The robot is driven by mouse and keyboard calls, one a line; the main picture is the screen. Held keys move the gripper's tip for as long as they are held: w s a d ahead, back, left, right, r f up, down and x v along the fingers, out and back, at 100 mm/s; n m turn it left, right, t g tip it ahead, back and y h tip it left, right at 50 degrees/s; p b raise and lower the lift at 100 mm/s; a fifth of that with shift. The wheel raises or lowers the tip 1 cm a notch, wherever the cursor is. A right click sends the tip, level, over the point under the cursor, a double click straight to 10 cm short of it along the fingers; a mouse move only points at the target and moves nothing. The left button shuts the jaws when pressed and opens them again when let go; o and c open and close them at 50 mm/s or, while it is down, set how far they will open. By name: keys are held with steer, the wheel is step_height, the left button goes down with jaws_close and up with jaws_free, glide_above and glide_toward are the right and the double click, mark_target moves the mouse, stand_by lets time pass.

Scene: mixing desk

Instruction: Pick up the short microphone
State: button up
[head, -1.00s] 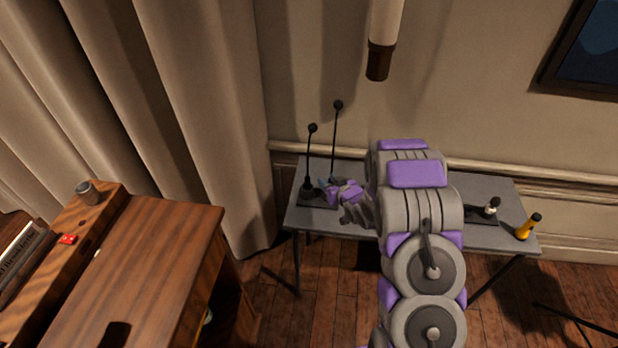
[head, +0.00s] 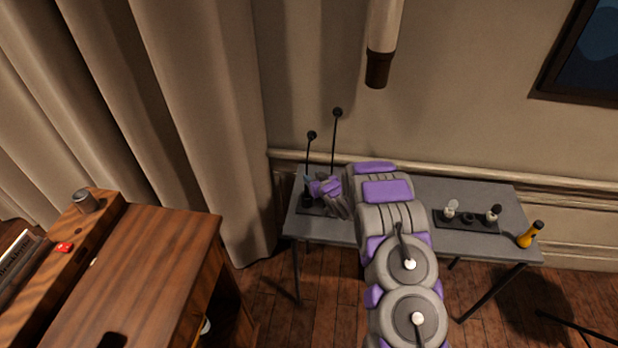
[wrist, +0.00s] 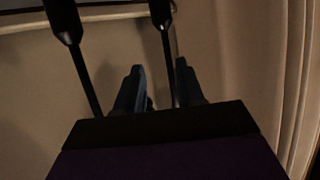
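The short microphone (head: 310,152) is a thin black gooseneck with a round head. It stands upright on a dark base at the left end of the grey table. The tall microphone (head: 334,148) stands just right of it. My gripper (head: 311,184) is beside the short microphone's lower part and hides part of both stands. In the wrist view, which looks upside down, the open fingers (wrist: 160,88) lie either side of one black stem (wrist: 166,62), apparently the short microphone's. A second stem (wrist: 84,75) is outside them, to the left. I cannot tell whether either finger touches.
The grey table (head: 420,195) stands against the wall. A dark tray (head: 470,222) with small items and a yellow torch-like object (head: 530,234) are at its right end. A wooden desk (head: 150,255) is at the left, near the curtain (head: 215,130). A pale post hangs above.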

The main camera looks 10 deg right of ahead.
steer(key=w, duration=0.1)
steer(key=w+a+f, duration=0.1)
steer(key=w+a, duration=0.1)
steer(key=shift+w+a+f, duration=0.15)
steer(key=shift+w+f, duration=0.05)
steer(key=shift+f, duration=0.15)
steer(key=shift+w+a+f+b, duration=0.15)
steer(key=shift+w+b, duration=0.15)
steer(key=shift+w, duration=0.25)
jaws_close()
